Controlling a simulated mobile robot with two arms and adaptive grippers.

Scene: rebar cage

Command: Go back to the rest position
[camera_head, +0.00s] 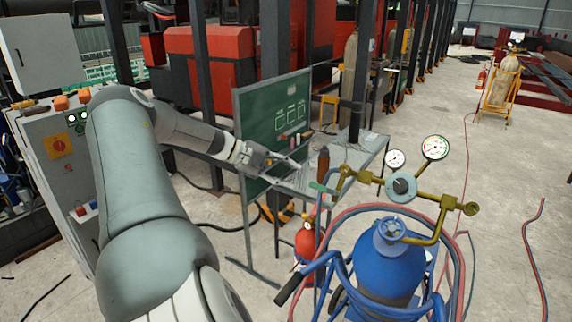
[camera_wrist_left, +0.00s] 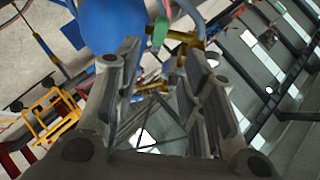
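My left arm comes in from the left and reaches across the head view. Its gripper (camera_head: 284,160) is in front of the green board, left of the gas cylinder's gauges. In the left wrist view the two fingers of the left gripper (camera_wrist_left: 155,75) stand apart with nothing between them, so it is open and empty. My right gripper is in neither view.
A blue gas cylinder (camera_head: 388,262) with brass valves, gauges (camera_head: 435,147) and looped hoses stands right of the gripper. A green board (camera_head: 270,120) and a grey table (camera_head: 345,155) are behind it. A control cabinet (camera_head: 58,150) is at left. Floor is open at right.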

